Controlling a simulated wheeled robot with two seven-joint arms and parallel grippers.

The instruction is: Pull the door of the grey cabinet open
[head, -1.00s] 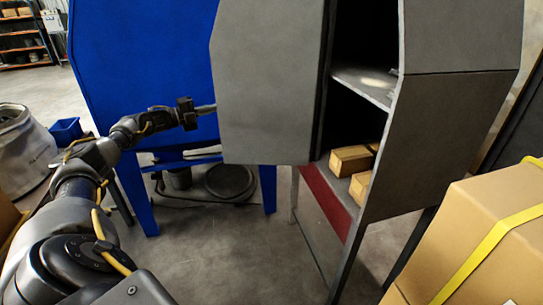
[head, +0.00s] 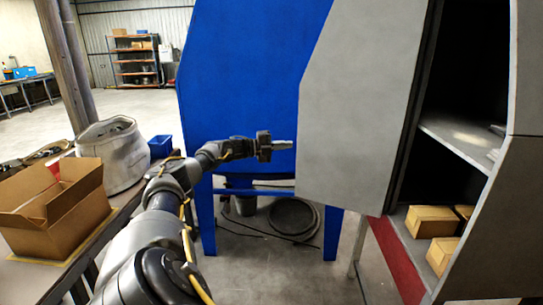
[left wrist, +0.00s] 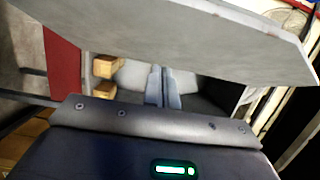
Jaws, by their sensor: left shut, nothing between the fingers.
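The grey cabinet (head: 500,185) stands at the right in the head view. Its grey door (head: 355,110) stands swung out to the left of the dark opening, so the shelf and inside show. My left gripper (head: 291,145) is shut and empty, with its tips close to the door's outer left edge; I cannot tell whether they touch it. In the left wrist view the shut fingers (left wrist: 165,88) point forward, and the grey door (left wrist: 180,45) spans the top of the picture. The door's handle is not visible. My right gripper is not in view.
A blue cabinet (head: 240,80) stands behind my left gripper. Small boxes (head: 430,220) lie inside the grey cabinet above a red strip (head: 395,260). An open carton (head: 55,210) and a grey sack (head: 112,155) stand on a table at the left.

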